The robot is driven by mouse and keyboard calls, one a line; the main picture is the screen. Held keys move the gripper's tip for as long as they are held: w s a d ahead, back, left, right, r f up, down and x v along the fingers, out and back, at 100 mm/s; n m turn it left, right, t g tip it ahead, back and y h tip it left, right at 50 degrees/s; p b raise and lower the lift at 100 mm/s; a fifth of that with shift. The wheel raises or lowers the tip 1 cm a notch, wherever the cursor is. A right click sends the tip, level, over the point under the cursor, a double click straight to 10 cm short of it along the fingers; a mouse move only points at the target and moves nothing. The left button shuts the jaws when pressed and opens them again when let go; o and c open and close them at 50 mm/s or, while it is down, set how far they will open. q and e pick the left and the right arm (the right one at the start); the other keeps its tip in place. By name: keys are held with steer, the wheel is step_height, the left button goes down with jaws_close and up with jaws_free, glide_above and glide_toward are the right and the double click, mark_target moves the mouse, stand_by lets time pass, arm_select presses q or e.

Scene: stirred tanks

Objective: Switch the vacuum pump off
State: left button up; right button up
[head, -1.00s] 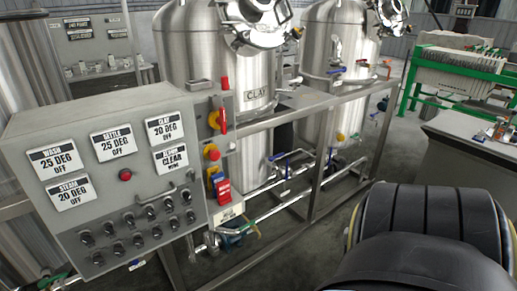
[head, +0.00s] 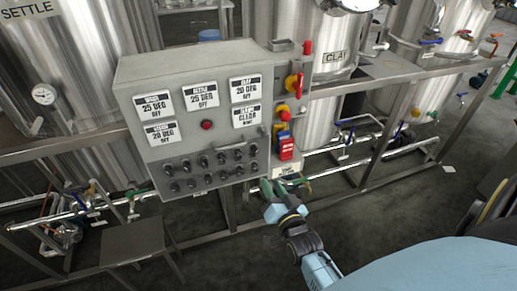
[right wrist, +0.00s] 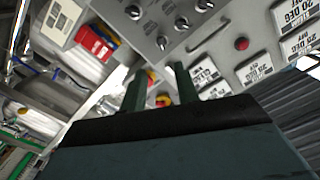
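The grey control panel (head: 226,130) stands left of centre in the head view, with black knobs and display plates. At its right edge is a red rocker-like switch (head: 287,149), above a small pale labelled box (head: 287,172) whose text I cannot read. The red switch also shows in the right wrist view (right wrist: 97,42). I cannot tell which control belongs to the vacuum pump. My right gripper (head: 286,186) is open and empty, just below the panel's lower right corner; its two fingers (right wrist: 160,85) stand apart. My left gripper is out of view.
A red-handled yellow switch (head: 294,84) and yellow-backed buttons (head: 283,112) sit above the red switch. The steel frame rail (head: 400,82), pipes (head: 340,150) and the CLAY tank (head: 330,90) lie behind. A small grey table (head: 133,242) stands at lower left.

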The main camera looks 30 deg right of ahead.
mark_target(257, 151)
steer(key=x, duration=0.9)
steer(key=r+x, duration=0.1)
steer(key=x, duration=0.3)
steer(key=shift+w+d, duration=0.2)
steer(key=shift+d, duration=0.05)
jaws_close()
